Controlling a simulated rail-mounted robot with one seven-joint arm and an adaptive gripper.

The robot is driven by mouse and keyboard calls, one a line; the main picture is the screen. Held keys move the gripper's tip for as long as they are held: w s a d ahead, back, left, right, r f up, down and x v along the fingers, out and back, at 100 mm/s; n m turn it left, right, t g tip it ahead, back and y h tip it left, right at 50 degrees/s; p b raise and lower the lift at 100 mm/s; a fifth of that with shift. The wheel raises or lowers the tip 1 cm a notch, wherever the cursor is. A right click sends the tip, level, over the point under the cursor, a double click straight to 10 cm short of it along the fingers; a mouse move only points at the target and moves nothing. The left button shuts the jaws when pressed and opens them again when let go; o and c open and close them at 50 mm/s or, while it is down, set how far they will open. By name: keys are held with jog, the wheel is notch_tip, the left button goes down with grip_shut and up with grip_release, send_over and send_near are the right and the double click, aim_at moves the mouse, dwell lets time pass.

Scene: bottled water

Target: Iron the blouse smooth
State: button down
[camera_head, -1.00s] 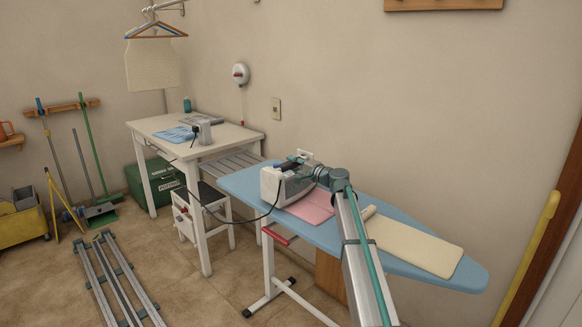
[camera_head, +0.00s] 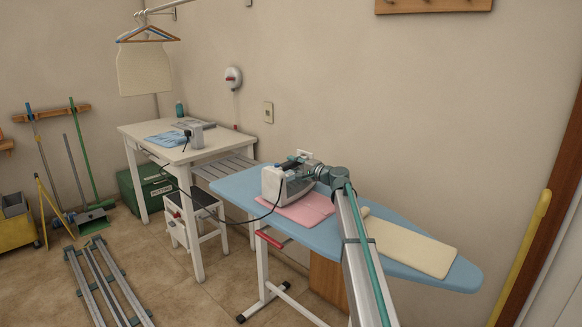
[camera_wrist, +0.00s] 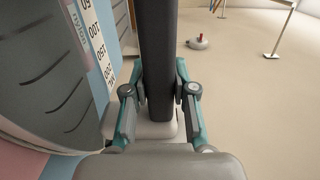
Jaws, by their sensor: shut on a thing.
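A white and grey iron (camera_head: 281,186) is over the left part of the blue ironing board (camera_head: 235,185). My gripper (camera_head: 306,172) is shut on its dark handle. In the wrist view my gripper (camera_wrist: 160,100) has a finger on each side of the dark handle (camera_wrist: 159,55). A flat pink cloth (camera_head: 311,208), which may be the blouse, lies on the board under and beside the iron. The iron hides part of it. I cannot tell whether the iron touches the cloth. A cream cloth or pad (camera_head: 412,246) lies farther right on the board.
A cord (camera_head: 240,217) runs from the iron toward the white table (camera_head: 140,129), which holds a blue cloth (camera_head: 166,138) and a grey device (camera_head: 195,137). A white step stool (camera_head: 195,225) stands left of the board. The wall is close behind the board.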

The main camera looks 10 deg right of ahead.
aim_at(285, 167)
jog(key=shift+s+a, duration=1)
jog(key=shift+a, duration=0.2)
jog(key=shift+s+a, duration=0.1)
jog(key=shift+s, duration=0.05)
jog(key=shift+s+a+r+b, duration=0.2)
jog(key=shift+s+a+b, duration=0.2)
jog(key=shift+s+a, duration=0.6)
jog(key=shift+w+a, duration=0.1)
jog(key=shift+r, duration=0.15)
jog(key=shift+r+p, duration=1.95)
jog(key=shift+r, duration=2.45)
